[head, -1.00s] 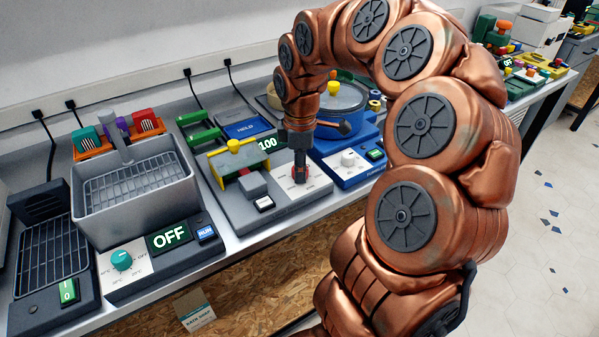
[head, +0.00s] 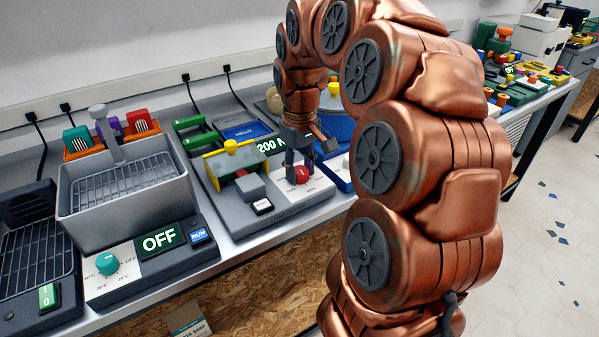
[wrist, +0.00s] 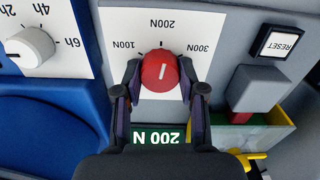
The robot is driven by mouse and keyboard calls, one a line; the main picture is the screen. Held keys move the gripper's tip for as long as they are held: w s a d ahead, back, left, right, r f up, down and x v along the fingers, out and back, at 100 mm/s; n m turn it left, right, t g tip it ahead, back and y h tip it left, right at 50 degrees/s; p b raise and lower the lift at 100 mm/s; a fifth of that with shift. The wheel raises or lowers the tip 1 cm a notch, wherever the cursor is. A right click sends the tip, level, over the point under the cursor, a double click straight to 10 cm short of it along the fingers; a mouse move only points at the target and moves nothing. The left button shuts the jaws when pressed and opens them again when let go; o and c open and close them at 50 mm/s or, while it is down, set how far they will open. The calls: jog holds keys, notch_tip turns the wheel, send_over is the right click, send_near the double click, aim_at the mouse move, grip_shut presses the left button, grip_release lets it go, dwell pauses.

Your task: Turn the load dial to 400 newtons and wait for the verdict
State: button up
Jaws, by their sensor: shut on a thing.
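The load dial is a red round knob (wrist: 160,72) with a white line, on a white plate marked 100N, 200N and 300N. In the wrist view its line points at the 200N mark. My gripper (wrist: 159,88) is shut on the dial, one finger at each side; in the head view my gripper (head: 298,168) stands over the red dial (head: 303,176), partly covering it. The green-lit display (head: 271,145) reads 200 N; it also shows upside down in the wrist view (wrist: 158,138). No 400 mark can be seen.
A RESET button (wrist: 279,43) is beside the dial plate. A blue machine with a white timer knob (wrist: 30,46) adjoins. A grey bath (head: 130,190) with an OFF display stands left.

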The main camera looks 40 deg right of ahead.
jog(key=m+b, duration=0.1)
jog(key=m, duration=0.4)
jog(key=shift+f+m, duration=0.1)
jog(key=shift+m, duration=0.2)
jog(key=m, duration=0.5)
jog(key=m+p, duration=0.2)
jog(key=m, duration=0.4)
jog(key=shift+s+m+p, duration=0.1)
jog(key=shift+m+p, duration=0.25)
jog(key=shift+m, duration=0.05)
jog(key=shift+m+p, duration=1.2)
jog(key=shift+m, duration=1)
jog(key=o, duration=1.2)
jog(key=shift+c, duration=0.2)
